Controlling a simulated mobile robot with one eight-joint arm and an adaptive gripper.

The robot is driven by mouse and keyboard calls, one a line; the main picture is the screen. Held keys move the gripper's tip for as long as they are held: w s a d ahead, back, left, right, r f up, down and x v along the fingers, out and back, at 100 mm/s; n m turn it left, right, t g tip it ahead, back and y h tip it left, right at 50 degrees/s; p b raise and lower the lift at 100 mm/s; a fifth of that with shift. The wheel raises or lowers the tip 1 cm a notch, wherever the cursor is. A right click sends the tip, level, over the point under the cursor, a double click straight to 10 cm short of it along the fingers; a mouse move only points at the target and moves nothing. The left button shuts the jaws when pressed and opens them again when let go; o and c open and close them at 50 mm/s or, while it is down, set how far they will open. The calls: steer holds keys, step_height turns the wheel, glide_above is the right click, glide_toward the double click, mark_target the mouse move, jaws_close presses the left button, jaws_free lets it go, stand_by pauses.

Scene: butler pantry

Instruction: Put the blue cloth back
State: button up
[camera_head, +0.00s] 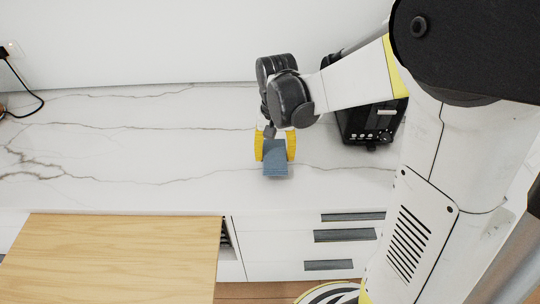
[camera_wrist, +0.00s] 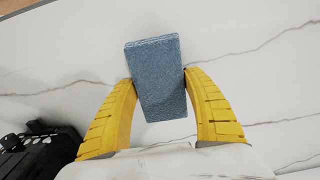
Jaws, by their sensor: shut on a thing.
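The blue cloth (camera_head: 276,158) is a flat, folded-looking blue-grey block over the white marble counter. My gripper (camera_head: 275,148) has yellow fingers, one on each side of the cloth. In the wrist view the cloth (camera_wrist: 158,80) sits between the two fingertips (camera_wrist: 159,82), slightly tilted, and both tips touch its sides. The gripper is shut on it. I cannot tell whether the cloth's underside touches the counter.
A black appliance (camera_head: 370,122) with knobs stands on the counter right of my gripper. A wooden top (camera_head: 115,255) is at the front left. White drawers (camera_head: 300,247) with dark handles are below the counter. The counter's left (camera_head: 130,150) is mostly clear.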

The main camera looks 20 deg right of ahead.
mark_target(275, 163)
steer(key=shift+f+b, duration=0.9)
steer(key=shift+f, duration=1)
steer(key=shift+f, duration=0.15)
steer(key=o, duration=1.2)
